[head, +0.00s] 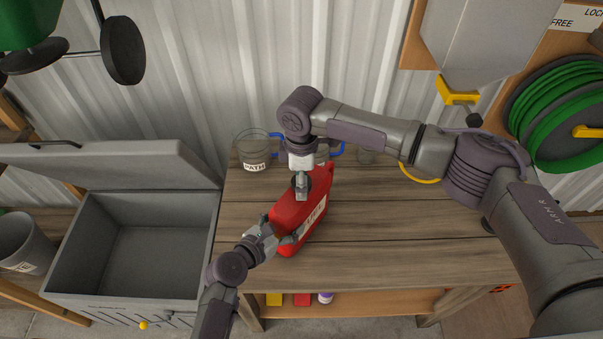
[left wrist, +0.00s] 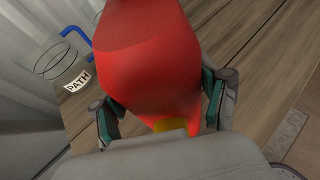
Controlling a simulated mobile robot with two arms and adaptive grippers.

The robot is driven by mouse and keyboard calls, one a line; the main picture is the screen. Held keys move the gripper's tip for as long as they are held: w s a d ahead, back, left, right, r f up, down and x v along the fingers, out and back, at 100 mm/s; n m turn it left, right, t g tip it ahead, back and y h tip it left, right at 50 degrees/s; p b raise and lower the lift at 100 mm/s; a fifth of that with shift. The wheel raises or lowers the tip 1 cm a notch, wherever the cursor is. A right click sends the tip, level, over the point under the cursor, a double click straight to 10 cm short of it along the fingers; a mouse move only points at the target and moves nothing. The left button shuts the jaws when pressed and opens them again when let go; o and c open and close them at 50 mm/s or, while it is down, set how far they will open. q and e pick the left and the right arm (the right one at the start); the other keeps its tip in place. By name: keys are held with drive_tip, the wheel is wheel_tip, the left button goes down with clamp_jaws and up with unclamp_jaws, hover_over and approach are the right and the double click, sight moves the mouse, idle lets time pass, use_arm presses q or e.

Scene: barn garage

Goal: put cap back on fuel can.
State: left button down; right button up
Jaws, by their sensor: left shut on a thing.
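The red fuel can (head: 288,212) stands tilted at the left part of the wooden workbench, with a white label on its side. It also fills the middle of the left wrist view (left wrist: 155,60). My left gripper (head: 279,240) is shut on the fuel can near its lower left end, with a finger on each side of it in the wrist view. My right gripper (head: 301,190) points down at the can's upper end. Its fingertips are small and partly hidden, so I cannot tell whether it is shut or holds the cap. I cannot make out the cap.
A clear jug (head: 254,147) labelled PATH, with a blue handle, stands at the bench's back left. Another clear container is partly hidden behind my right gripper. An open grey chest (head: 78,298) adjoins the bench's left side. The right half of the workbench (head: 420,232) is mostly clear.

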use_arm(q)
drive_tip(key=shift+s+f, duration=0.1)
drive_tip(key=shift+f, duration=0.2)
use_arm(e)
drive_tip(key=c, duration=1.2)
drive_tip(key=shift+m, duration=0.9)
drive_tip(key=o, duration=1.3)
drive_tip(key=shift+o, duration=0.2)
wheel_tip(320, 180, up, 12)
